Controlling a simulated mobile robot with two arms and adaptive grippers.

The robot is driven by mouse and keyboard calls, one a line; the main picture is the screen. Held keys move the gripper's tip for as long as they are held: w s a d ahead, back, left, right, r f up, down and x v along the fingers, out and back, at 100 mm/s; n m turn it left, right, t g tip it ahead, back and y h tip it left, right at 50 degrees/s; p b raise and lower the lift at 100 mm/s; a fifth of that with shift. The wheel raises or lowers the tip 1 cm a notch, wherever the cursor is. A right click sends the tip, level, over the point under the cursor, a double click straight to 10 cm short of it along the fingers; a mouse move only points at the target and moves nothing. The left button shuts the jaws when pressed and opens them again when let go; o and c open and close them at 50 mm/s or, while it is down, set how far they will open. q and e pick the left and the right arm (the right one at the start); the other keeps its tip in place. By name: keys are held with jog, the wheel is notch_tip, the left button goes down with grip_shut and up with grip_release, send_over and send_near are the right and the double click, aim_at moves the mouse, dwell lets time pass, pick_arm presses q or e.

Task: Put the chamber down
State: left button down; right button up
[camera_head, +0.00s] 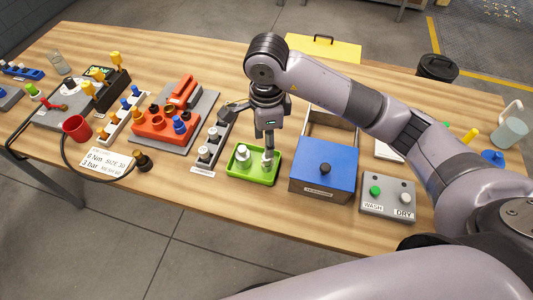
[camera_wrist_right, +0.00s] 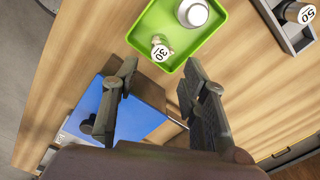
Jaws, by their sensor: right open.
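A green tray (camera_head: 238,177) stands near the table's front edge. A silver-white round piece (camera_head: 243,156), which looks like the chamber, stands in its left part. A small pale piece (camera_head: 267,160) stands to its right in the tray. In the right wrist view, the round piece (camera_wrist_right: 193,13) and the small piece (camera_wrist_right: 160,50), its top marked 30, sit apart inside the tray (camera_wrist_right: 222,18). My right gripper (camera_wrist_right: 157,80) is open, with nothing between its fingers. In the head view it hangs above the tray, partly in front of it. My left gripper is not in view.
A blue-lidded box (camera_head: 325,165) stands right of the tray, and a grey WASH/DRY button panel (camera_head: 388,198) beyond it. A dark rack with pale-topped pieces (camera_head: 210,148) stands close on the left. A red fixture (camera_head: 165,122) is farther left. Bare table lies in front.

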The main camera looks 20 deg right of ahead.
jog(key=shift+r, duration=2.1)
jog(key=shift+s+f, duration=0.1)
